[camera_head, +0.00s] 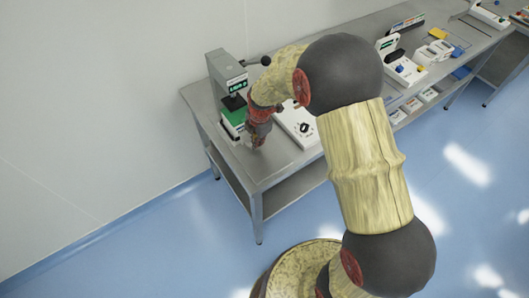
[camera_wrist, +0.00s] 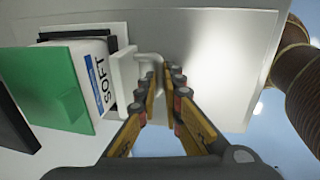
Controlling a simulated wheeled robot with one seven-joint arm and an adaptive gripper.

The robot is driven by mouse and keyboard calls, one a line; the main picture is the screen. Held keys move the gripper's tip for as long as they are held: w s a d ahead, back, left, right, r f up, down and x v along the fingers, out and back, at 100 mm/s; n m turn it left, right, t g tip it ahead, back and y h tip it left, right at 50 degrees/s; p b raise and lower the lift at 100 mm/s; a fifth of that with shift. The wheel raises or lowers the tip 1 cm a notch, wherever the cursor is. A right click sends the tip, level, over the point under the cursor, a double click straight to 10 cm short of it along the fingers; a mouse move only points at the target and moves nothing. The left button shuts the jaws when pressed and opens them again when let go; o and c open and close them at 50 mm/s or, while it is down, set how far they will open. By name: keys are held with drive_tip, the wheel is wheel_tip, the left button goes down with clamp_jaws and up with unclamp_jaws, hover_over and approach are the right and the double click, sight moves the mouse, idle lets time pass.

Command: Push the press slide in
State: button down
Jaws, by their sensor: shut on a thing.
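The press (camera_head: 228,78) is a grey upright frame with a black lever knob. It stands at the left end of the steel bench, with a green part low in front. In the wrist view, the press slide (camera_wrist: 122,75) shows as a white plate with a curved handle (camera_wrist: 150,57). Beside it are a white block marked SOFT (camera_wrist: 92,75) and a green block (camera_wrist: 58,85). My gripper (camera_wrist: 166,72) has its fingertips closed around the handle's end, and they partly hide it. In the head view, my gripper (camera_head: 256,140) is low at the press's front, and its fingertips are hard to make out.
A white box with a black knob (camera_head: 303,125) sits on the bench just right of my wrist. Other devices (camera_head: 405,68) and small trays stand farther right. The bench's front edge (camera_head: 290,172) is close to my gripper. The blue floor in front is open.

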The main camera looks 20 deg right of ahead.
drive_tip(key=shift+w+a, duration=0.3)
drive_tip(key=shift+w, duration=0.65)
drive_tip(key=shift+w+a+r, duration=0.1)
drive_tip(key=shift+w, duration=0.2)
drive_tip(key=c, duration=2.2)
unclamp_jaws()
drive_tip(key=shift+w, duration=0.15)
wheel_tip(320, 180, up, 12)
drive_tip(key=s, duration=0.2)
drive_tip(key=shift+d+f, duration=0.2)
drive_tip(key=shift+d, duration=0.1)
